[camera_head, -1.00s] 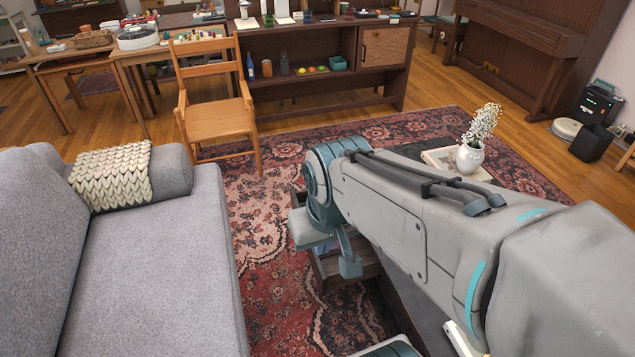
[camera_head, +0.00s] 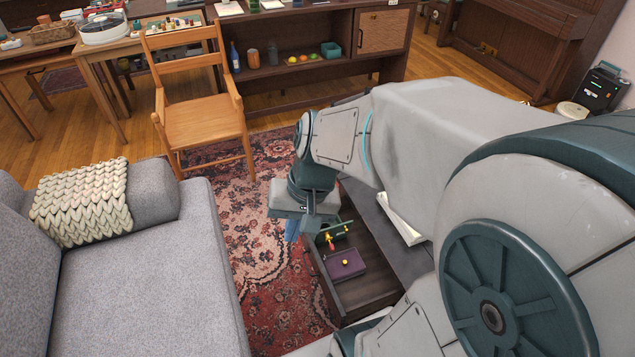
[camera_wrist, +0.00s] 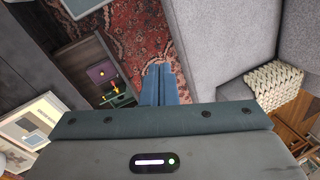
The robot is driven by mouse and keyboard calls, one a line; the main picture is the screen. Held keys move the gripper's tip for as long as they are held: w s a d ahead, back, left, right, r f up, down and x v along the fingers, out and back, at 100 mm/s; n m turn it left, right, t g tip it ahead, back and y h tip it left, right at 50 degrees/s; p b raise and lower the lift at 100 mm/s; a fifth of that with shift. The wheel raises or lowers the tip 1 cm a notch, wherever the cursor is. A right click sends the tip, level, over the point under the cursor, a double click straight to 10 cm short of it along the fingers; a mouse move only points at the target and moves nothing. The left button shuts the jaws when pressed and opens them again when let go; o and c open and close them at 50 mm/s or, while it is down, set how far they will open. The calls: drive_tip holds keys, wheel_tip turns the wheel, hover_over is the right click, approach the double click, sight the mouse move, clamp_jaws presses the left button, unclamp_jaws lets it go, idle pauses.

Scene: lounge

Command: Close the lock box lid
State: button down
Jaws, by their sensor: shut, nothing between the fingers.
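An open wooden drawer (camera_head: 375,292) shows below my arm, with a small purple box-like piece (camera_head: 345,263) with a yellow knob in it. Behind the purple piece is a green piece (camera_head: 334,232) with red and yellow parts, partly hidden by my wrist. I cannot tell which of these is the lock box or its lid. In the wrist view the purple piece (camera_wrist: 101,72) and the green piece (camera_wrist: 123,99) lie left of my fingers. My gripper (camera_wrist: 160,68) is shut and empty, with blue fingers over the rug beside the drawer. It also shows in the head view (camera_head: 293,230).
A grey sofa (camera_head: 150,280) with a knitted throw (camera_head: 82,203) stands on the left. A wooden chair (camera_head: 200,112) stands behind, before a dark shelf unit (camera_head: 290,85). The patterned rug (camera_head: 255,235) between sofa and drawer is clear.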

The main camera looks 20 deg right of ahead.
drive_tip(key=w+d+f+m+t+y+b, duration=0.35)
drive_tip(key=w+f+m, duration=0.4)
drive_tip(key=f, duration=0.25)
drive_tip(key=w+d+f+m+t+y+b, duration=0.35)
drive_tip(key=w+f+m, duration=0.35)
drive_tip(key=f+m, duration=0.25)
drive_tip(key=s+d+f+m+t+h+b, duration=0.25)
drive_tip(key=d+f+m+h, duration=0.25)
drive_tip(key=d+f+m, duration=0.55)
drive_tip(key=s+d+f+m+t+h+b, duration=0.15)
drive_tip(key=d+f+m+h+b, duration=0.35)
drive_tip(key=d+f, duration=0.95)
drive_tip(key=shift+m, duration=0.25)
drive_tip(key=w+a+f, duration=0.1)
drive_tip(key=w+f, duration=0.1)
drive_tip(key=w, duration=0.1)
drive_tip(key=w+a+f, duration=0.1)
drive_tip(key=w+f, duration=0.2)
drive_tip(key=w+a+f, duration=0.1)
drive_tip(key=w+f, duration=0.2)
drive_tip(key=shift+w+a+f, duration=0.1)
drive_tip(key=shift+a+f, duration=0.05)
drive_tip(key=shift+f, duration=0.05)
drive_tip(key=w, duration=0.2)
drive_tip(key=w+r, duration=0.1)
drive_tip(key=shift+w+r, duration=0.15)
drive_tip(key=shift+w, duration=0.25)
drive_tip(key=shift+d+r, duration=0.1)
drive_tip(key=shift+d, duration=0.1)
